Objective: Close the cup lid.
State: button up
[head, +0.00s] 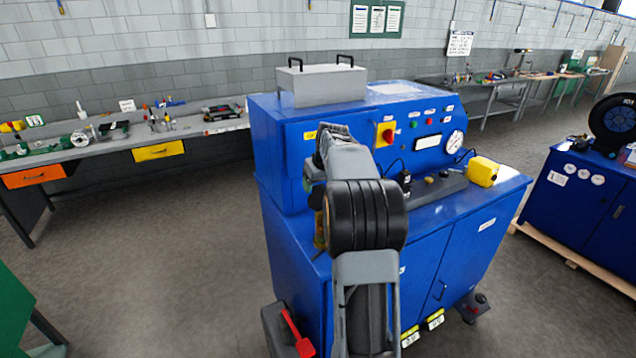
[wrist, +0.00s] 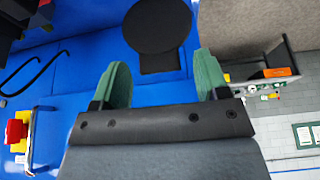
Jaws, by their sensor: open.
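My gripper (wrist: 161,80) shows in the wrist view with its two green fingers apart and nothing between them. A black round disc (wrist: 158,25) with a small rectangular tab lies ahead of the fingertips against the blue machine. It looks like the cup lid, but I cannot tell whether it is raised or down. The cup itself cannot be made out. In the head view my arm reaches over the left part of the blue machine (head: 285,225) and hides the gripper and most of that area. A brownish-yellow part shows low beside the arm.
The machine carries a grey box (head: 322,86) with black handles, a red-and-yellow switch (head: 385,133), a gauge (head: 455,140) and a yellow block (head: 483,171). A grey bench (head: 80,158) with tools stands at the left. The floor between is clear.

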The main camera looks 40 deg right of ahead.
jog(key=shift+w+f, duration=0.1)
jog(key=shift+f, duration=0.1)
jog(key=shift+c, duration=0.3)
jog(key=c, duration=1.2)
jog(key=shift+f, duration=0.1)
grip_shut()
